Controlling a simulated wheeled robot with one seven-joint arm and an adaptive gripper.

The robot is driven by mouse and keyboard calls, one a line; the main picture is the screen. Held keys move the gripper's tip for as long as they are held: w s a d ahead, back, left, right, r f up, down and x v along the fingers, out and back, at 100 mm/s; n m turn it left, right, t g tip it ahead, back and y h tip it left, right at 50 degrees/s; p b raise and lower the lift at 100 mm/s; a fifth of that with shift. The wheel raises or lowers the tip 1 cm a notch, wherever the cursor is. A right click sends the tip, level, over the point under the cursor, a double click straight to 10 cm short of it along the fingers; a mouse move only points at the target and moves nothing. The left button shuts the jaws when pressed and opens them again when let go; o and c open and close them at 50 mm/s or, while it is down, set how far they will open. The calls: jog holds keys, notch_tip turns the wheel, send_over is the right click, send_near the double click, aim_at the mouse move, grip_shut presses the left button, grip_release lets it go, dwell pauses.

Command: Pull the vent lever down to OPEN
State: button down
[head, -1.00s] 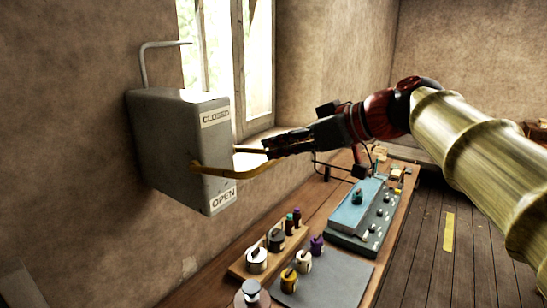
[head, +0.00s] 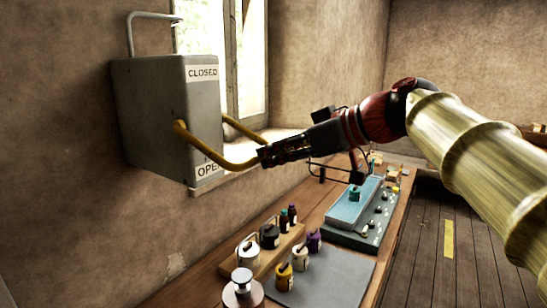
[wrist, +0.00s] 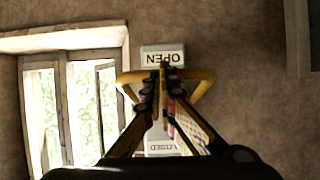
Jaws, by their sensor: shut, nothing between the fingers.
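The vent lever (head: 213,153) is a yellow U-shaped bar hinged on the sides of a grey box (head: 150,110) on the wall. It slopes down and out from its hinge, its outer end between the CLOSED label (head: 203,73) and the level of the OPEN label (head: 207,170). My gripper (head: 264,156) is shut at the lever's outer end; contact there looks likely but is partly hidden. In the wrist view my fingertips (wrist: 163,69) meet in front of the box, near the OPEN label (wrist: 163,58), with lever arms (wrist: 203,86) on both sides.
A window (head: 250,65) is behind the box. A bent grey pipe (head: 131,35) rises from the box top. Below is a bench with a wooden rack of bottles (head: 268,252), a grey mat (head: 335,278) and a blue-topped device (head: 355,200). The air below the lever is clear.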

jog(key=shift+w+a+f+b, duration=0.1)
jog(key=shift+a+f+b, duration=0.1)
jog(key=shift+f+b, duration=0.4)
jog(key=shift+w+a+f+b, duration=0.15)
jog(key=shift+a+f+b, duration=0.1)
jog(key=shift+f+b, duration=0.35)
jog(key=shift+w+a+f+b, duration=0.1)
jog(key=shift+a+f+b, duration=0.2)
jog(key=shift+f, duration=0.45)
jog(key=shift+d, duration=0.1)
jog(key=shift+r, duration=0.1)
